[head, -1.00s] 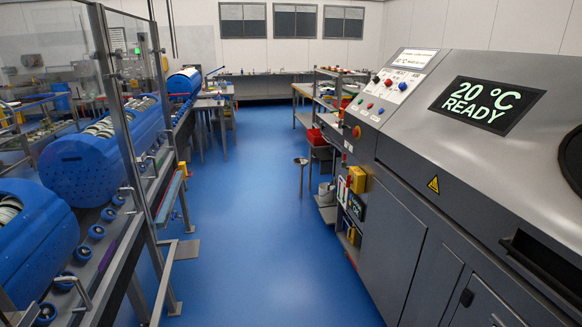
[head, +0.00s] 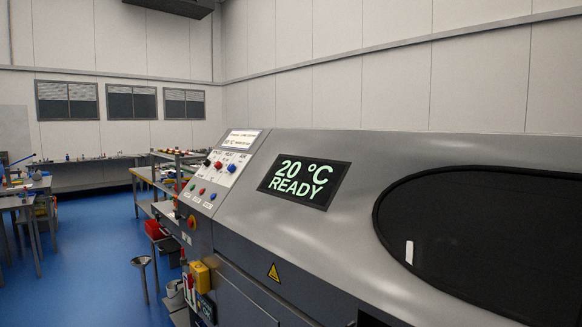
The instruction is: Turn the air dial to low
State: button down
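A grey machine (head: 345,165) fills the right side of the head view. Its sloped control panel (head: 214,182) is at the machine's far left end. The panel carries a row of knobs or buttons: a dark one (head: 207,163), a red one (head: 218,165) and a blue one (head: 232,168), with smaller coloured buttons below. The labels are too small to read, so I cannot tell which is the air dial or how it is set. A screen (head: 304,182) reads "20 °C READY". My gripper is not in view.
A dark oval window (head: 480,235) is at the right of the machine. A thin stand (head: 143,275) stands on the blue floor (head: 85,270), which is open at left. Benches stand farther back.

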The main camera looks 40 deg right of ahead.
aim_at(231, 169)
jog(key=z, duration=0.65)
jog(key=i+j, duration=0.4)
jog(key=j, duration=0.15)
jog(key=i+j, duration=0.35)
jog(key=j, duration=0.2)
jog(key=i+j, duration=0.4)
jog(key=j, duration=0.15)
jog(key=i+j, duration=0.4)
jog(key=j, duration=0.2)
